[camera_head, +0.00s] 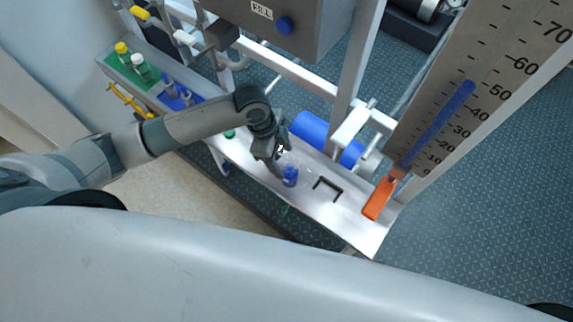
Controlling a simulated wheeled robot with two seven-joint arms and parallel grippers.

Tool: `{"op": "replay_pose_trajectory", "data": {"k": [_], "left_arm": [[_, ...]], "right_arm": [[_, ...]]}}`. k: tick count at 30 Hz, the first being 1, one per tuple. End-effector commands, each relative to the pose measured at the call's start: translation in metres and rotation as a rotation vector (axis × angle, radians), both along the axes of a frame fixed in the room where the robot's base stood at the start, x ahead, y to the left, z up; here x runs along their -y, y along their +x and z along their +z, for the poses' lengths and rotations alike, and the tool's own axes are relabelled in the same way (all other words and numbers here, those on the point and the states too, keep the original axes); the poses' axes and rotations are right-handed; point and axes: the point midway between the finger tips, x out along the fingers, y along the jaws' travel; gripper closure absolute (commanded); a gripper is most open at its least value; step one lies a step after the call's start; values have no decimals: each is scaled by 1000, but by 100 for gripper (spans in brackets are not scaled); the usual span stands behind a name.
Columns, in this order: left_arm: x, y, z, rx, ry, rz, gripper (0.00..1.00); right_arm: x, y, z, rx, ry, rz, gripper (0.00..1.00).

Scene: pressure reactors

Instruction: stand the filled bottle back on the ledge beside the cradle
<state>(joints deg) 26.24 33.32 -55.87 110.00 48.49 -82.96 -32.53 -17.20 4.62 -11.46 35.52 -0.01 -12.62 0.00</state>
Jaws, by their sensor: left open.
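A clear bottle with a blue part (290,174) stands on the pale ledge (352,226), to the left of a small black bracket that looks like the cradle (328,187). The bottle is apart from the bracket. My left gripper (279,172) points down at the ledge, right beside the bottle's left side. It is open; its fingers are small and dark here, and I cannot tell whether they touch the bottle. The bottle's fill is too small to make out. My right gripper is not in view.
A grey box labelled FILL with a blue button (285,26) hangs above the ledge. A blue cylinder (312,128) lies behind it. A scale board (470,90) with an orange lever (378,198) stands at the right. A green tray (130,72) holds yellow- and white-capped bottles.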

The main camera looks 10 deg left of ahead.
Motion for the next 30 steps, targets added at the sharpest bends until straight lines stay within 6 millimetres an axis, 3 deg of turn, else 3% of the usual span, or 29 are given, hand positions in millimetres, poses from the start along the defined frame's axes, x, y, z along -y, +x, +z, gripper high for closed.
{"op": "replay_pose_trajectory", "data": {"k": [9,30], "left_arm": [[-7,0,27,-1,0,0,38],[-7,0,28,-1,0,1,38]], "right_arm": [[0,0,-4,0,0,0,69],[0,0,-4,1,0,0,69]]}}
